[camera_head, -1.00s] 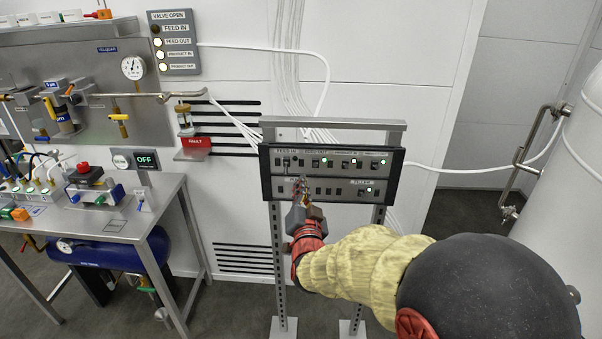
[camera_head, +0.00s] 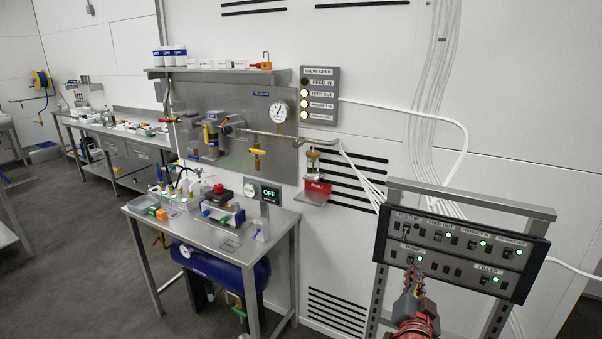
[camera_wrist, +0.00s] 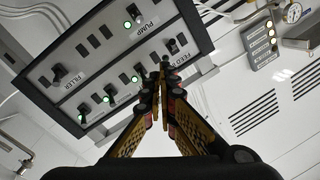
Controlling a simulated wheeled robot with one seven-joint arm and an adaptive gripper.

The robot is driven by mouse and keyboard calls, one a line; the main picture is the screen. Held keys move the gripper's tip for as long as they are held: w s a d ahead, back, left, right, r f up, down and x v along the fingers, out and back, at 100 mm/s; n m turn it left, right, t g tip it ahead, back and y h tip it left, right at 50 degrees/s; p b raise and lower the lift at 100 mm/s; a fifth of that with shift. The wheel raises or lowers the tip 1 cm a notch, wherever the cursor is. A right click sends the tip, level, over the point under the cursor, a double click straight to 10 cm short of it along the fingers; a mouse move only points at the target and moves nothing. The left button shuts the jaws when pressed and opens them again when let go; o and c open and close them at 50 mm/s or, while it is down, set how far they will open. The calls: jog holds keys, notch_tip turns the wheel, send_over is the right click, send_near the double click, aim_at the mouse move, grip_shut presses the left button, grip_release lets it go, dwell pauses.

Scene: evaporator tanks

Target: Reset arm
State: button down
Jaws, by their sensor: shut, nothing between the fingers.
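My gripper (camera_head: 413,279) is shut and empty, with its fingertips in front of the lower left part of the black switch panel (camera_head: 380,250). The wrist view shows its fingers (camera_wrist: 162,75) meeting at the tips, with the panel (camera_wrist: 30,84) behind them. The panel carries labelled switches and several lit green lamps. The fingers cover part of it near the feed label. From these views I cannot tell whether the fingertips touch the panel. In the head view my forearm is mostly cut off by the bottom edge.
The panel hangs on a grey metal stand (camera_head: 497,317). Left of it is a steel bench (camera_head: 200,240) with a blue tank (camera_head: 215,270) below. Open floor lies at the left.

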jog(key=s+a+f+n+g+y, duration=0.2)
jog(key=a+f+n+g+y, duration=0.15)
jog(key=f, duration=0.75)
jog(key=s+a+f+n+g+y, duration=0.2)
jog(key=s+a+f+g+y, duration=0.15)
jog(key=s+a, duration=0.25)
jog(key=s+a+r+n+g, duration=0.2)
jog(key=s+r+g, duration=0.1)
jog(key=s, duration=0.5)
jog(key=s+a+r+n+g, duration=0.2)
jog(key=s+a+r, duration=0.1)
jog(key=s, duration=0.5)
jog(key=s+a+r+n+t, duration=0.1)
jog(key=s+r, duration=0.2)
jog(key=r, duration=0.5)
jog(key=shift+r+y, duration=0.25)
jog(key=shift+y, duration=0.05)
